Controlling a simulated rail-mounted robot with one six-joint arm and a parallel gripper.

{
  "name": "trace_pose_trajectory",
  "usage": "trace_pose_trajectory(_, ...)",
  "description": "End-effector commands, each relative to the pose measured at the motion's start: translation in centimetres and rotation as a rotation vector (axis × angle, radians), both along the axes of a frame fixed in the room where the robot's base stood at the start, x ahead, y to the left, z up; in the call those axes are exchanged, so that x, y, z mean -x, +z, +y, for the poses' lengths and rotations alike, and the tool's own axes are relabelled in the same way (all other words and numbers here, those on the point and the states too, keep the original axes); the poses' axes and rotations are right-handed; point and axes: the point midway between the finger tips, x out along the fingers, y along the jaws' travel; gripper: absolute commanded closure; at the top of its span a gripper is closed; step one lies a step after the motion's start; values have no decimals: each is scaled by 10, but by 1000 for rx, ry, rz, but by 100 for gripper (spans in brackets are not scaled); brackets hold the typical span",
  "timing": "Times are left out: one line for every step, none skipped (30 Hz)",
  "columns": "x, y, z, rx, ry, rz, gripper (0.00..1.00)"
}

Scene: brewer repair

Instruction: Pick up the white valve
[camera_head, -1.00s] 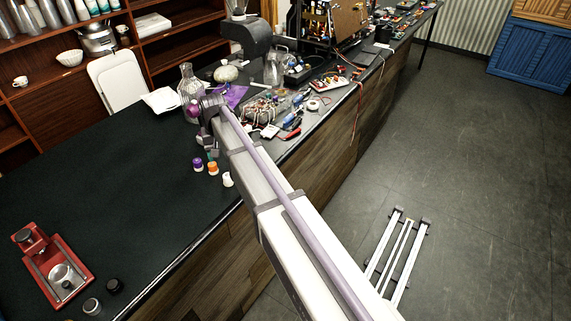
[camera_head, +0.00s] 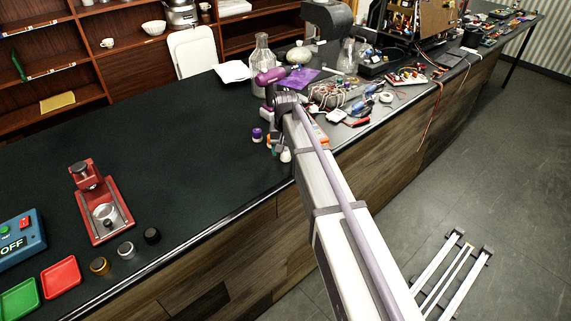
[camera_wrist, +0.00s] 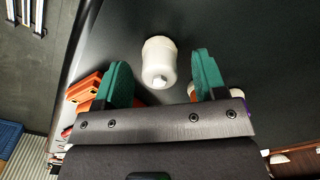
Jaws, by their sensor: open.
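The white valve (camera_wrist: 159,58) stands on the dark counter in the wrist view, between and slightly beyond the tips of my gripper (camera_wrist: 160,66). The two green fingers are apart, one on each side of it, with a visible gap on both sides. In the head view the white valve (camera_head: 286,156) is near the counter's front edge, beside my gripper (camera_head: 277,143). The arm hides part of that area.
A purple-capped valve (camera_head: 257,135) stands left of my gripper. A glass flask (camera_head: 262,55) and scattered tools and wires (camera_head: 345,97) lie behind. A red press (camera_head: 100,205) stands on the left. The counter between is clear.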

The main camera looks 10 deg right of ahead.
Motion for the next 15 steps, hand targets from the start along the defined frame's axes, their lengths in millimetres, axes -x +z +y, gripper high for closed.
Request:
trace_pose_trajectory(0, -8, 0, 0, 0, 0, 35)
trace_pose_trajectory(0, -7, 0, 0, 0, 0, 35)
trace_pose_trajectory(0, -5, 0, 0, 0, 0, 35)
trace_pose_trajectory(0, -4, 0, 0, 0, 0, 35)
trace_pose_trajectory(0, -4, 0, 0, 0, 0, 35)
trace_pose_trajectory(0, -4, 0, 0, 0, 0, 35)
trace_pose_trajectory(0, -4, 0, 0, 0, 0, 36)
trace_pose_trajectory(0, -4, 0, 0, 0, 0, 39)
trace_pose_trajectory(0, -4, 0, 0, 0, 0, 43)
trace_pose_trajectory(0, -4, 0, 0, 0, 0, 46)
trace_pose_trajectory(0, -4, 0, 0, 0, 0, 49)
trace_pose_trajectory(0, -4, 0, 0, 0, 0, 53)
trace_pose_trajectory(0, -4, 0, 0, 0, 0, 55)
trace_pose_trajectory(0, -4, 0, 0, 0, 0, 58)
trace_pose_trajectory(0, -4, 0, 0, 0, 0, 62)
